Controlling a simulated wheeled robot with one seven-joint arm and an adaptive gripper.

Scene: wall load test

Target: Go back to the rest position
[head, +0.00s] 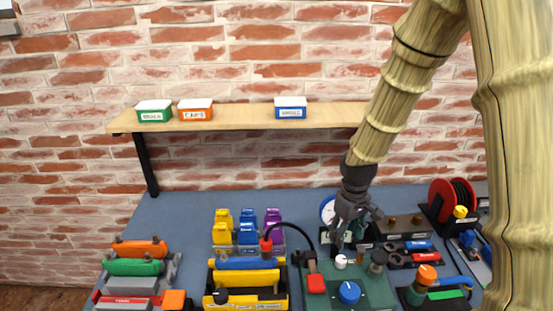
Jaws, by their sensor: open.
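My gripper (351,232) is dark grey and hangs at the end of my arm, which comes down from the upper right in a ribbed tan cover. It points down over the back of the green panel (377,297) on the blue-grey table. The gripper is open, and I see nothing held between its fingers. It partly hides a round white-faced gauge with a blue rim (327,209) behind it. I cannot tell whether the fingertips touch anything on the panel.
The panel carries a red block (316,284) and a blue knob (349,292). Yellow, blue and purple blocks (247,232) stand left of it. A wooden shelf (240,122) with small labelled boxes crosses the brick wall. A red reel (442,201) stands right. The table's back left is clear.

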